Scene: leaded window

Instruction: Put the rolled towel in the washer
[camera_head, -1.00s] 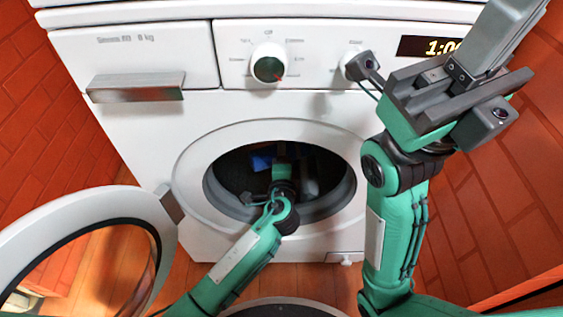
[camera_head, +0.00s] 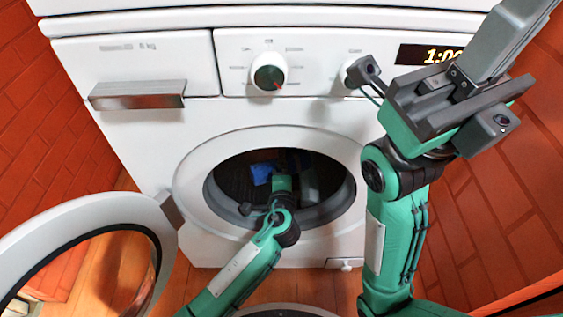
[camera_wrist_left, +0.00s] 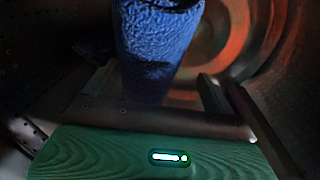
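The rolled towel (camera_head: 262,173) is blue and lies inside the dark drum of the washer (camera_head: 140,190), whose round opening faces me. My left gripper (camera_head: 284,165) reaches through the opening into the drum, close beside the towel. In the left wrist view the towel (camera_wrist_left: 156,45) stands out beyond the gripper. The two fingers of the left gripper (camera_wrist_left: 157,95) are spread, with a gap on each side of the towel's near end. My right gripper (camera_head: 510,35) is raised in front of the washer's upper right; its tips run out of the picture, so its opening is unclear.
The round washer door (camera_head: 75,222) hangs wide open at the left. The drawer handle (camera_head: 138,94) and the dial (camera_head: 269,77) are above the opening. Orange brick walls (camera_head: 35,110) stand on both sides. The opening's rim (camera_head: 335,210) surrounds my left arm.

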